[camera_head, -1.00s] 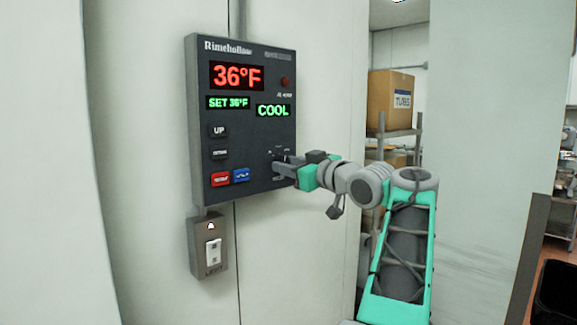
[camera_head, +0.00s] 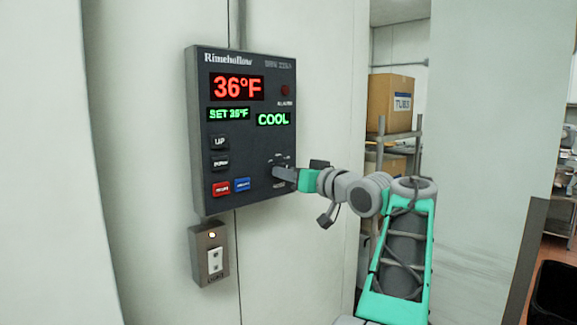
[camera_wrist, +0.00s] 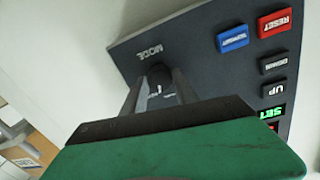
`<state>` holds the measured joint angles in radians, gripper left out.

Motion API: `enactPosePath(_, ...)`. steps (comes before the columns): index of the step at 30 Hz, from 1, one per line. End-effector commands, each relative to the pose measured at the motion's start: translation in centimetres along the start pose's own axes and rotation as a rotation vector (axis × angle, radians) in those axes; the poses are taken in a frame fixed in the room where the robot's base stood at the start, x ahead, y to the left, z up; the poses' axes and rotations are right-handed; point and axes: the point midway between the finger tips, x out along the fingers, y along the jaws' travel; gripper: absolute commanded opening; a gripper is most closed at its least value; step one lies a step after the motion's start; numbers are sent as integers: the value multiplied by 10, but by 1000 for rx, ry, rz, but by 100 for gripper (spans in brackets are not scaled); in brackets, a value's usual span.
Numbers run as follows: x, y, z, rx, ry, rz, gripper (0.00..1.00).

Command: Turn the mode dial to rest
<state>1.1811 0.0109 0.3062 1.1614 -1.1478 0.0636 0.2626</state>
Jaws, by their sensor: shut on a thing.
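The dark control panel (camera_head: 235,130) is mounted on the pale wall. Its screens read 36°F, SET 36°F and COOL (camera_head: 273,119). The mode dial sits at the panel's lower right; in the head view my fingers mostly cover it. In the wrist view the dark dial (camera_wrist: 158,76) shows between my two fingers, beside the word MODE, with the panel upside down. My gripper (camera_head: 285,173) reaches in from the right and is shut on the dial. It also shows in the wrist view (camera_wrist: 157,82). The dial's exact pointer direction is hard to read.
UP (camera_head: 219,142) and DOWN (camera_head: 220,162) buttons, a red button (camera_head: 221,188) and a blue button (camera_head: 243,184) lie left of the dial. A light switch box (camera_head: 210,252) hangs below the panel. Shelves with a cardboard box (camera_head: 390,98) stand behind at right.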

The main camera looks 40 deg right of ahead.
Motion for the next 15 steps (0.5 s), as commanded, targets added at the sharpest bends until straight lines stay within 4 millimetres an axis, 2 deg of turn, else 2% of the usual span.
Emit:
enactPosePath(1,0,-1,-5,39,-3,0,0)
enactPosePath(15,0,0,-3,355,-25,-5,0)
